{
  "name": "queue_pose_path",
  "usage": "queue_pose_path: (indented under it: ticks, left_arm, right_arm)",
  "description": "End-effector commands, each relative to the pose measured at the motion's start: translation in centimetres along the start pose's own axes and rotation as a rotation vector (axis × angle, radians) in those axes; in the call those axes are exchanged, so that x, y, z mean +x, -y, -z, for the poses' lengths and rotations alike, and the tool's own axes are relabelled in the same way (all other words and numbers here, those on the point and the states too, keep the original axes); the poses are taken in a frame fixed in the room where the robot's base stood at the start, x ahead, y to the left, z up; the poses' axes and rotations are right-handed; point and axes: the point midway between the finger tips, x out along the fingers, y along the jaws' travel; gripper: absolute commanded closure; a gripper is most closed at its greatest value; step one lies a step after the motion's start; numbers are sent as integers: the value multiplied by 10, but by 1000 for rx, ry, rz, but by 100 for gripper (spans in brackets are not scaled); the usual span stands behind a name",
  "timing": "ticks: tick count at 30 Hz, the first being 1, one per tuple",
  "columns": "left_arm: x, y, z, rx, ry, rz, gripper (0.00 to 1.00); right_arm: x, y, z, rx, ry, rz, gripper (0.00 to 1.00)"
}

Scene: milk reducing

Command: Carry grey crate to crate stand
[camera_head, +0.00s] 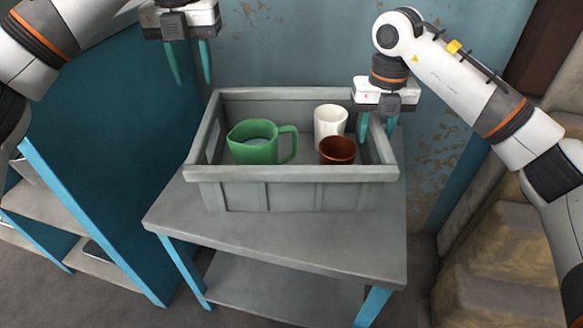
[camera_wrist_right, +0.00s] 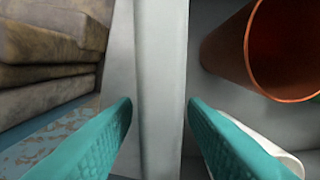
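The grey crate (camera_head: 290,174) sits upright on a grey-topped table (camera_head: 280,238) with blue legs. It holds a green mug (camera_head: 253,151), a white mug (camera_head: 330,121) and a brown mug (camera_head: 338,151). My left gripper (camera_head: 190,80) is open and empty, above and beyond the crate's left back corner. My right gripper (camera_head: 377,138) is at the crate's right wall, its fingers apart, one on each side of it. In the right wrist view the crate wall (camera_wrist_right: 162,90) stands between the two teal fingers, with the brown mug (camera_wrist_right: 275,50) to the right.
A blue shelf unit (camera_head: 110,150) stands left of the table, with lower shelves. Stacked tan sacks (camera_head: 505,255) lie to the right. A worn blue wall (camera_head: 290,45) is close behind the table. A strip of tabletop in front of the crate is bare.

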Motion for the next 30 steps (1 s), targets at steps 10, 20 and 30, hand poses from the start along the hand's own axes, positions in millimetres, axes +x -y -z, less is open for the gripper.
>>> queue_pose_path:
  ticks: [10, 20, 30]
  left_arm:
    - [0, 0, 0, 1, 1, 0, 61]
    - [1, 0, 0, 1, 1, 0, 61]
    - [1, 0, 0, 0, 1, 0, 61]
  right_arm:
    - [-72, 0, 1, 1, -6, 0, 61]
    - [-111, 0, 0, -1, -2, 0, 61]
    - [-113, 0, 0, -1, 0, 1, 61]
